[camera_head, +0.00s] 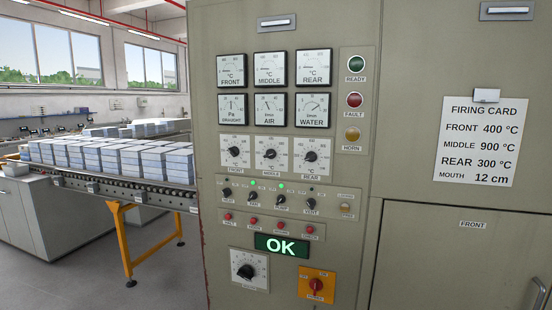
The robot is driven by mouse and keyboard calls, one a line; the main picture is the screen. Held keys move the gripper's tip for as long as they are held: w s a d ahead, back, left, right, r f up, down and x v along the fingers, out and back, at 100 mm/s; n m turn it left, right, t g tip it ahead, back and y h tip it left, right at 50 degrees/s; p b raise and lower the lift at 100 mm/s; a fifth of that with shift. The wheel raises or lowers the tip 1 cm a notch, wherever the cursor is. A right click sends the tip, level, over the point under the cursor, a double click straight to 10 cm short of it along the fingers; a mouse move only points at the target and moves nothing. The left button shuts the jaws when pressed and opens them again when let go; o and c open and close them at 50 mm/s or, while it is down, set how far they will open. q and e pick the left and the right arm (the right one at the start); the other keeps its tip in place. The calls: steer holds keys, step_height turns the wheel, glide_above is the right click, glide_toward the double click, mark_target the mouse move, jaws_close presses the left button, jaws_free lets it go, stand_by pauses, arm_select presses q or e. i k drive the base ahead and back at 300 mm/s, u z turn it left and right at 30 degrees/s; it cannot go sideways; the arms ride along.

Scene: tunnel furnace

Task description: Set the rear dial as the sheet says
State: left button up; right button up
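The rear dial (311,156) is a black knob on a white scale plate, the right one of a row of three on the grey-green control cabinet, with the label REAR below it. Its scale numbers and exact setting are too small to read. The sheet (482,141) is a white firing card on the cabinet's right part. It reads front 400 °C, middle 900 °C, rear 300 °C, mouth 12 cm. Neither of my grippers is in view.
The front dial (235,152) and middle dial (271,154) sit left of the rear dial. Gauges are above; small switches and a green OK display (281,246) are below. A red-knobbed yellow switch (316,285) is lower right. A roller conveyor (115,190) carries stacked blocks at left.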

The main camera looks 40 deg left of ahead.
mark_target(312, 156)
steer(key=k, duration=1.3)
steer(key=z, duration=0.55)
steer(key=i, duration=1.5)
steer(key=u, duration=0.55)
